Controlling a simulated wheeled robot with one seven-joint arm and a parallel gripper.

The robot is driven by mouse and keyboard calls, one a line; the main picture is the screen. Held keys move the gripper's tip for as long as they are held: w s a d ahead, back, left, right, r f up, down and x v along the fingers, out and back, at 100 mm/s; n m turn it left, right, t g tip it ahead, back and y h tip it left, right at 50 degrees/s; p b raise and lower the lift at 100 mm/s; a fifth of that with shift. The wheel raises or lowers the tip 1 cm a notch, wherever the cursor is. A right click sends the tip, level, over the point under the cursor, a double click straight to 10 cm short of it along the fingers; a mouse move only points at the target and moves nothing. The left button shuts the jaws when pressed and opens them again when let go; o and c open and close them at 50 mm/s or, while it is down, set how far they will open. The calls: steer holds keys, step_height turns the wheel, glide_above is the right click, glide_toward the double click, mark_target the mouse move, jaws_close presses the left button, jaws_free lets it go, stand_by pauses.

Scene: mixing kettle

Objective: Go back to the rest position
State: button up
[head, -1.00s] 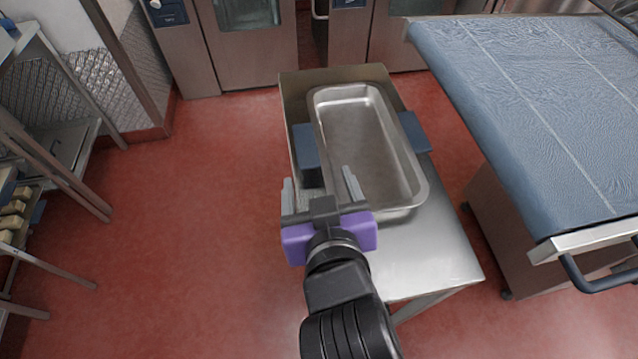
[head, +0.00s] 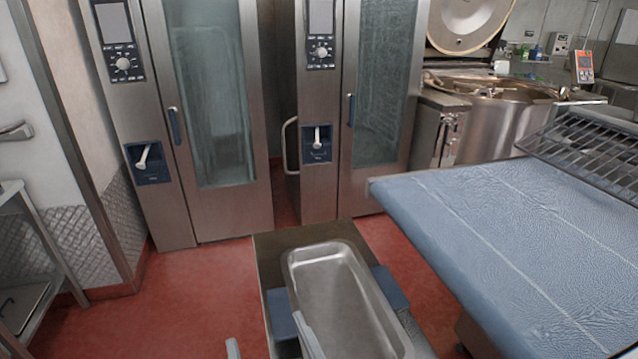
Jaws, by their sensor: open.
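Only the two grey fingertips of my gripper (head: 269,342) show, at the bottom edge of the head view. They are spread apart with nothing between them. The rest of my gripper is below the frame. The right fingertip overlaps the left side of a deep steel pan (head: 343,284) in the picture; I cannot tell whether they touch. The pan is empty and sits on a low steel stand (head: 284,243), with blue pads on both sides of it.
A blue-covered table (head: 500,225) stands to the right, with a wire rack (head: 585,150) above its far end. Two tall ovens (head: 215,120) stand behind the stand, and an open-lidded kettle (head: 495,110) at back right. Red floor (head: 190,300) is clear on the left.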

steer(key=shift+t+y, duration=0.5)
steer(key=shift+t, duration=0.3)
steer(key=s+d+f, duration=0.1)
steer(key=s+d, duration=0.1)
steer(key=s+d+f, duration=0.1)
steer(key=s+d, duration=0.1)
steer(key=d, duration=0.1)
steer(key=s+d+f, duration=0.2)
steer(key=d, duration=0.1)
steer(key=shift+d, duration=0.1)
steer(key=s+d+f+m+g+h, duration=0.1)
steer(key=s+d+f+m+h, duration=0.2)
steer(key=s+d, duration=0.6)
steer(key=s+d+f+m+h, duration=0.2)
steer(key=s+d+f+h, duration=0.2)
steer(key=s+d, duration=0.5)
step_height(320, 180, down, 2)
steer(key=shift+s+m+g, duration=0.4)
steer(key=shift+s, duration=0.75)
steer(key=shift+d, duration=0.1)
